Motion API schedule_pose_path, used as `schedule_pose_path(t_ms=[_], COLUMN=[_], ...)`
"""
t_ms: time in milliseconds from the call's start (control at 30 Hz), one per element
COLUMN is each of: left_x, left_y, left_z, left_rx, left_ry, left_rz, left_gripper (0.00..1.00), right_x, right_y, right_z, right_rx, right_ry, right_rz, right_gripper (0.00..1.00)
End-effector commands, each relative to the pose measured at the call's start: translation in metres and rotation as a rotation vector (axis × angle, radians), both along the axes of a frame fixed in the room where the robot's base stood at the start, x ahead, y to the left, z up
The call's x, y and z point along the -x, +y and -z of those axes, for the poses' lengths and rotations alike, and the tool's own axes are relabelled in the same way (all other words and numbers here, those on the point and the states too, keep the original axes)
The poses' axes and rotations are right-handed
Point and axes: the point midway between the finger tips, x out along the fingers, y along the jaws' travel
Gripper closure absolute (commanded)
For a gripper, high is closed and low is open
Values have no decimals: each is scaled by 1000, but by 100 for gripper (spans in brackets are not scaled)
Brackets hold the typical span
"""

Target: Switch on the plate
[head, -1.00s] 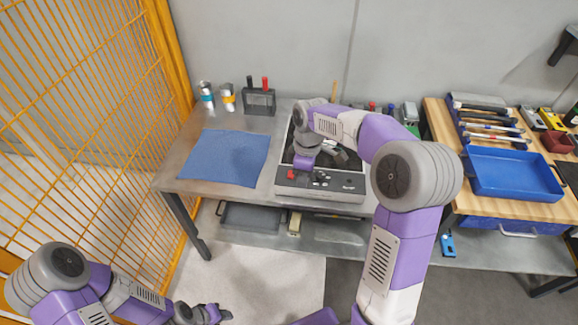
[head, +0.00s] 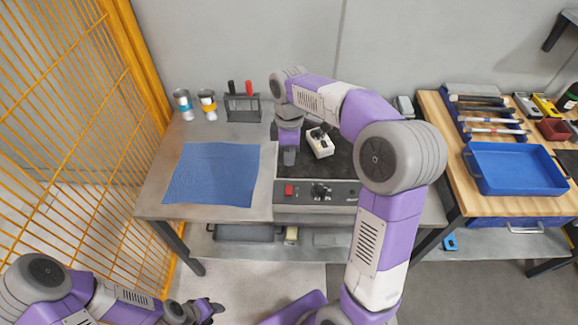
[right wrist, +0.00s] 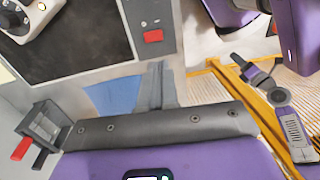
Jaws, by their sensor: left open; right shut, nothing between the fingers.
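The plate (head: 340,165) is a dark slab with a grey front panel, on the metal table. The panel carries a red switch (head: 289,190) at its left and a dark knob (head: 320,190) beside it. The red switch also shows in the right wrist view (right wrist: 152,36); I cannot tell its on or off position. My right gripper (head: 289,158) is shut and empty, pointing down above the plate's left part, behind the red switch in the head view. Its grey fingers show in the right wrist view (right wrist: 157,72), apart from the switch in the picture. My left gripper (head: 212,308) is open and empty, low in front of the table.
A white device (head: 320,142) sits on the plate. A blue cloth (head: 213,174) lies left of the plate. A yellow fence (head: 70,100) is left; a wooden bench with a blue tray (head: 515,169) is right.

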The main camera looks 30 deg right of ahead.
Motion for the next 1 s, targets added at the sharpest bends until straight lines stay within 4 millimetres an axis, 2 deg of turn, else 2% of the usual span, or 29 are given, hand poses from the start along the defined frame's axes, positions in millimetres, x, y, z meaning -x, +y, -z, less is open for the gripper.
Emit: schedule_pose_path(t_ms=[33,300,500,700,1000], left_x=[0,0,0,0,0], left_y=[0,0,0,0,0], left_z=[6,30,45,51,51], left_rx=[0,0,0,0,0], left_ry=[0,-1,-1,0,0], left_rz=[0,0,0,0,0], left_gripper=[57,57,57,57,57], right_x=[1,8,11,13,13], right_y=[0,4,7,8,8], right_z=[12,71,106,122,124], right_rx=[0,0,0,0,0], right_ry=[2,4,2,0,0], right_rz=[0,1,1,1,1], right_gripper=[100,100,100,100,100])
